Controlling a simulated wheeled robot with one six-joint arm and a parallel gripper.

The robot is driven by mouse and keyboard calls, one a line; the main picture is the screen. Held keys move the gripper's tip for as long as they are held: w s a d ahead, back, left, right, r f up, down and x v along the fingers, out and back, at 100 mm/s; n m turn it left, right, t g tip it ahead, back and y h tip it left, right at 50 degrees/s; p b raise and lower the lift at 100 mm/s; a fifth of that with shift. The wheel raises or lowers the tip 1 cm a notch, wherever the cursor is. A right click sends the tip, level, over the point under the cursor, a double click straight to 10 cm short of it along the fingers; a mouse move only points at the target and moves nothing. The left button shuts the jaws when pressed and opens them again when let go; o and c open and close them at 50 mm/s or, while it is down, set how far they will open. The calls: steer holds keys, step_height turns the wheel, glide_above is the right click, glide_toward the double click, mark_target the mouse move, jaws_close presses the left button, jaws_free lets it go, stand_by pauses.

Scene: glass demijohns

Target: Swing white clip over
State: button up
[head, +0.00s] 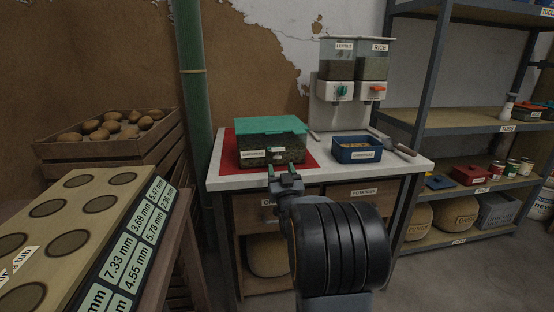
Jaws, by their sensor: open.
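A dark box (284,151) with a teal lid (270,125) stands on a red mat (229,150) on the white-topped table. A small white clip (277,155) shows on the box's front, right of a white label. It is too small to tell how it sits. My gripper (282,170) is just in front of and below the clip, at the table's front edge. Its fingers are apart with nothing visible between them. My wrist hides part of the table front.
A blue bin (357,150) with a scoop (396,146) beside it is on the right of the table. Two dispensers (354,72) stand behind. A green pipe (193,90) rises left of the table. A board with round hollows (67,230) is at front left.

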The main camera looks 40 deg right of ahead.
mark_target(277, 157)
steer(key=shift+x, duration=2.8)
